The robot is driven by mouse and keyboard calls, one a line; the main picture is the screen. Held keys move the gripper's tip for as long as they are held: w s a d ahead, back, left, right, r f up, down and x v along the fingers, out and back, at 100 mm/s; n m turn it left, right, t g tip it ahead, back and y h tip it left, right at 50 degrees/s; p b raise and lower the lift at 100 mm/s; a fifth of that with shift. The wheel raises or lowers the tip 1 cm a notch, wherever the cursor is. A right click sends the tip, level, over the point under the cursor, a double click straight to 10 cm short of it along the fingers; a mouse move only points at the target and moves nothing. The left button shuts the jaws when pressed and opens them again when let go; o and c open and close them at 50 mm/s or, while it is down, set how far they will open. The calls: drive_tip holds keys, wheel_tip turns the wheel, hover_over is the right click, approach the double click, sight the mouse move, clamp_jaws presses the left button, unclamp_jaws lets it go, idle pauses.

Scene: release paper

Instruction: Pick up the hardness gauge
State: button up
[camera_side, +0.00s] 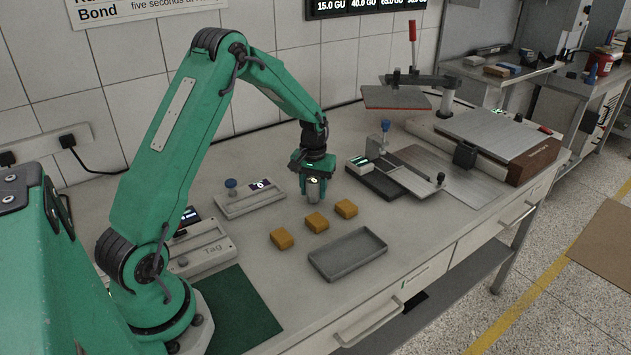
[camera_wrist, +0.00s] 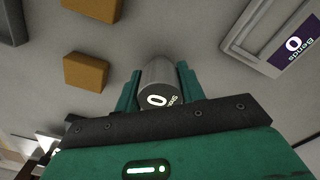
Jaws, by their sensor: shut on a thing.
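The hardness gauge (camera_side: 314,192) is a small grey cylinder with a round display. It stands upright between the fingers of my gripper (camera_side: 313,181) in the side view, behind the yellow blocks. In the wrist view the gauge (camera_wrist: 160,78) shows a white 0 and partly cut lettering on its face. The green fingers of my gripper (camera_wrist: 161,90) are shut on it from both sides. I cannot tell whether its lower end touches the bench or hangs just above it.
Three yellow blocks (camera_side: 317,221) lie in a row before the gauge. A grey tray (camera_side: 347,253) lies nearer the bench's front. A device with a blue knob (camera_side: 248,199) stands left; a black-based device (camera_side: 375,181) stands right. The bench (camera_side: 410,240) is clear right of the tray.

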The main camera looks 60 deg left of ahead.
sight(314, 180)
drive_tip(key=shift+r, duration=0.1)
drive_tip(key=shift+r, duration=0.8)
wheel_tip(314, 180, up, 2)
drive_tip(key=shift+w+r, duration=0.1)
drive_tip(key=shift+r, duration=0.1)
drive_tip(key=s+d+r, duration=0.2)
drive_tip(key=d+r, duration=0.4)
drive_tip(key=d, duration=0.5)
drive_tip(key=shift+d+r, duration=0.3)
drive_tip(key=shift+r, duration=0.1)
drive_tip(key=shift+o, duration=1.2)
drive_tip(key=shift+s+a+f, duration=0.65)
drive_tip(key=shift+s, duration=0.2)
drive_tip(key=shift+s+a+f, duration=0.65)
drive_tip(key=shift+s, duration=0.15)
drive_tip(key=shift+c, duration=0.2)
drive_tip(key=shift+f, duration=0.2)
